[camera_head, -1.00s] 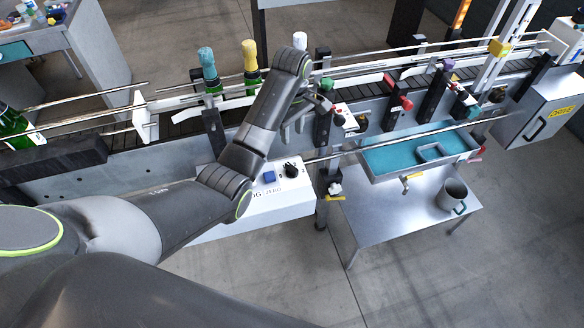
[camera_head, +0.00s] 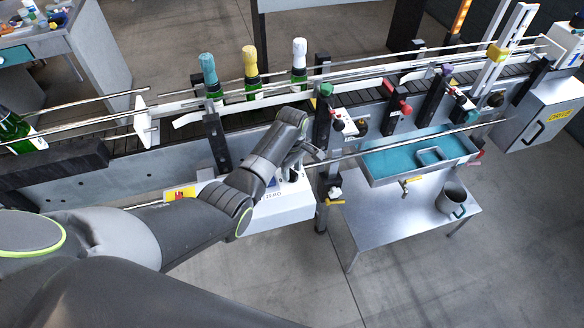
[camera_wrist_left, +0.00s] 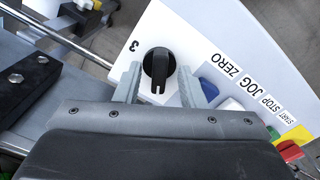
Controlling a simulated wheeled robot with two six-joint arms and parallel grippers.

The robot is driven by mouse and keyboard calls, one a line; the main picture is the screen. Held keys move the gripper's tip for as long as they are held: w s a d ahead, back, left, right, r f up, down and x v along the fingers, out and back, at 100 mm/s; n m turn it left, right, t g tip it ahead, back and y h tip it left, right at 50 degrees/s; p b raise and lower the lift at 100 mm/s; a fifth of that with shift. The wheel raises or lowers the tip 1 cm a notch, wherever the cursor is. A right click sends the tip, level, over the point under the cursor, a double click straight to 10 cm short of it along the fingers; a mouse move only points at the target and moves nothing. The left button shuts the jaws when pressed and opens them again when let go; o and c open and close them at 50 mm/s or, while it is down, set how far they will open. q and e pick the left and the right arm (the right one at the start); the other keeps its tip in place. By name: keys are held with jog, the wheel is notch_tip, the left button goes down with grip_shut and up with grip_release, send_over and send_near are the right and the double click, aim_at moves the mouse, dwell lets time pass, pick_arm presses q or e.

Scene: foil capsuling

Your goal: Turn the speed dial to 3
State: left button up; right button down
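The speed dial (camera_wrist_left: 158,66) is a black knob on a white control panel (camera_wrist_left: 190,40). A printed 3 stands up and left of it in the left wrist view. A small pale mark on the knob points down in that view, toward my gripper's body. My left gripper (camera_wrist_left: 159,72) is open, with one finger on each side of the knob; I cannot tell whether they touch it. In the head view my left gripper (camera_head: 306,152) is over the panel's box (camera_head: 285,212) and mostly hides the dial. My right gripper is not in view.
Beside the dial are a blue button (camera_wrist_left: 208,88) and further buttons, with ZERO, JOG, STOP and START labels. Foil-topped bottles (camera_head: 250,70) stand on the conveyor behind. A dark post (camera_head: 322,150) and a blue tray (camera_head: 400,158) lie to the right.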

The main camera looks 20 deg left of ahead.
pick_arm(q)
grip_shut()
